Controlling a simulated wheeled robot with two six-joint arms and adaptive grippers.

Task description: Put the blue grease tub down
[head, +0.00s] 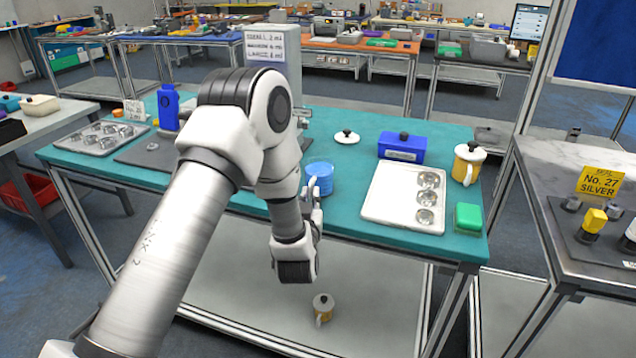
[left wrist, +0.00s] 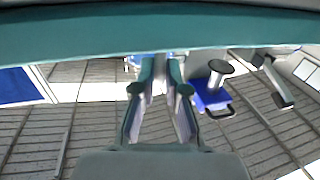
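The blue grease tub (head: 321,176) is near the front edge of the teal table, in the middle of the head view. My left gripper (head: 316,192) is right at its near side, with the fingers overlapping the tub; whether they grip it and whether the tub rests on the table I cannot tell. In the left wrist view my left fingers (left wrist: 162,75) reach towards a teal band with a narrow gap between them. A little blue shows by the tips, but the contact is hidden. My right gripper is not in view.
The teal table (head: 270,207) holds a white tray (head: 388,195) with metal cups, a blue box (head: 402,148), a yellow lidded pot (head: 467,164), a green block (head: 468,218) and a loose white lid (head: 346,137). Another yellow pot (head: 323,306) stands on the lower shelf.

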